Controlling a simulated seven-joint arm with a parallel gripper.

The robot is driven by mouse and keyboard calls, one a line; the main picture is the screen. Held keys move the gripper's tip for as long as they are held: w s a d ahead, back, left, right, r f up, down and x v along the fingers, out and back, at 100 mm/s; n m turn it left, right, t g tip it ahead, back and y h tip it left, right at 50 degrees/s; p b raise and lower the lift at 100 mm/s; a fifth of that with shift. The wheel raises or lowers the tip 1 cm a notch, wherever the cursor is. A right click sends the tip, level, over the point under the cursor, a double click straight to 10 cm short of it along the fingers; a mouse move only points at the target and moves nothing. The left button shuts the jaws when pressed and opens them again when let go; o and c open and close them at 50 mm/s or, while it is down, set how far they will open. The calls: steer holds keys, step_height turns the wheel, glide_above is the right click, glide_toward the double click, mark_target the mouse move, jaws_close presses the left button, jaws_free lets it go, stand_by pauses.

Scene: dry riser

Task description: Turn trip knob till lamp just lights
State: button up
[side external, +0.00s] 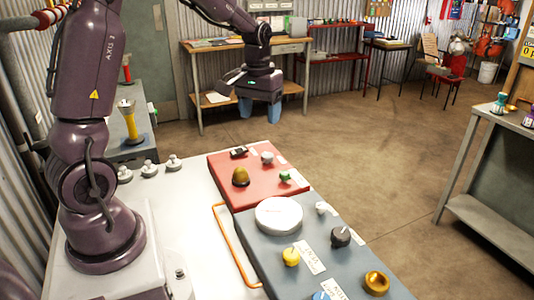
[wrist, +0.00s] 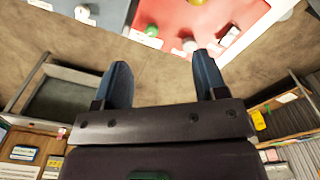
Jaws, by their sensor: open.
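The red panel (side external: 222,163) carries an amber dome (side external: 240,177), a grey-white knob (side external: 267,158), a green knob (side external: 285,176) and a black switch-like part (side external: 238,152). The dome looks like a lamp and shows no clear glow. I cannot read which knob is the trip knob. In the wrist view the green knob (wrist: 151,31) and grey-white knob (wrist: 190,44) lie beyond my fingers, on the red panel (wrist: 180,15). My gripper (side external: 259,110) is open and empty, high above and behind the panels; its two blue fingers also show apart in the wrist view (wrist: 162,78).
The blue-grey panel (side external: 262,248) bears a white disc (side external: 278,215), black knob (side external: 340,236), yellow knob (side external: 291,256) and brass knob (side external: 376,282). An orange rail (side external: 229,243) runs along its left side. A grey bench (side external: 490,120) stands right. The air around my gripper looks clear.

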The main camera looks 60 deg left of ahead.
mark_target(267, 154)
steer(key=shift+w+a+f+n, duration=2.7)
steer(key=shift+w+a+f, duration=1.05)
steer(key=shift+a, duration=2.1)
step_height(267, 154, down, 12)
steer(key=shift+s+r, duration=0.1)
steer(key=c, duration=0.9)
